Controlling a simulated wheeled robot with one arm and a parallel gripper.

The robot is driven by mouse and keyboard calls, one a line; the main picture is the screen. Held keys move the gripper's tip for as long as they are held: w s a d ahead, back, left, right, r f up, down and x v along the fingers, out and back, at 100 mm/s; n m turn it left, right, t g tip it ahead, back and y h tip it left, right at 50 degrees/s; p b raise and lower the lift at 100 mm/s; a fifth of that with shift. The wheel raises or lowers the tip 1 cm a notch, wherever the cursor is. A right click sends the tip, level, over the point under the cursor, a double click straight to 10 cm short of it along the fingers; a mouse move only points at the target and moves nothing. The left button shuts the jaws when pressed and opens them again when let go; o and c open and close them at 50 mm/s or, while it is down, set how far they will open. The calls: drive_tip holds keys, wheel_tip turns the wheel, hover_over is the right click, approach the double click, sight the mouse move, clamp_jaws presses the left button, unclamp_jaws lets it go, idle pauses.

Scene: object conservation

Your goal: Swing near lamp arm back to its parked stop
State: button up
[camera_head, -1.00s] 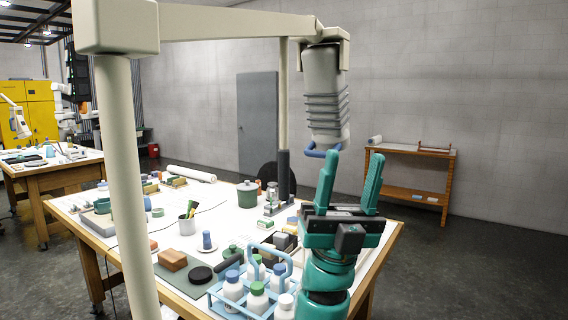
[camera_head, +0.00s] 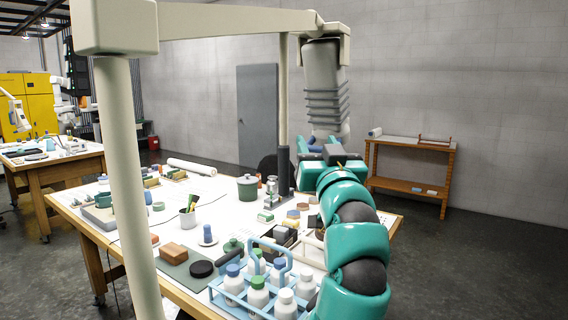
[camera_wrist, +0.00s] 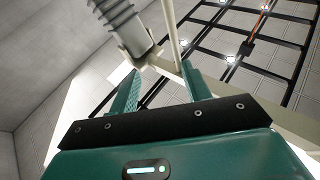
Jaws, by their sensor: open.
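The near lamp arm (camera_head: 235,24) is a cream beam running right from a post (camera_head: 122,180) at the left. Its ribbed grey lamp head (camera_head: 324,85) hangs from the beam's right end, over the table's far right part. My gripper (camera_head: 318,148) is at the lower end of the lamp head, with its fingers partly hidden behind my own wrist. In the wrist view my gripper (camera_wrist: 158,82) is open, and the lamp head (camera_wrist: 122,25) shows just beyond the fingertips. The lamp's blue handle is hidden now, so I cannot tell whether it lies between the fingers.
The table (camera_head: 185,300) below is crowded: a blue bottle rack (camera_head: 262,303), a green pot (camera_head: 247,188), a brown block (camera_head: 178,254) and small items. A thin cream rod (camera_head: 283,95) with a dark sleeve stands behind the lamp head. A wooden shelf (camera_head: 408,190) stands at the right wall.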

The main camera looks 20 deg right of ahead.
sight(286, 164)
wheel_tip(286, 164, down, 8)
drive_tip(key=w+a+n+g+y, duration=0.1)
drive_tip(key=w+n+g+y, duration=0.1)
drive_tip(key=w+g, duration=0.15)
drive_tip(key=shift+g, duration=0.35)
drive_tip(key=w+p, duration=0.4)
drive_tip(key=w, duration=0.1)
drive_tip(key=w+p, duration=0.3)
drive_tip(key=w, duration=0.3)
drive_tip(key=w+p, duration=0.4)
drive_tip(key=w, duration=0.1)
drive_tip(key=shift+w+d+f+p, duration=0.1)
drive_tip(key=shift+w+d+p, duration=0.15)
drive_tip(key=shift+d+p, duration=0.1)
clamp_jaws()
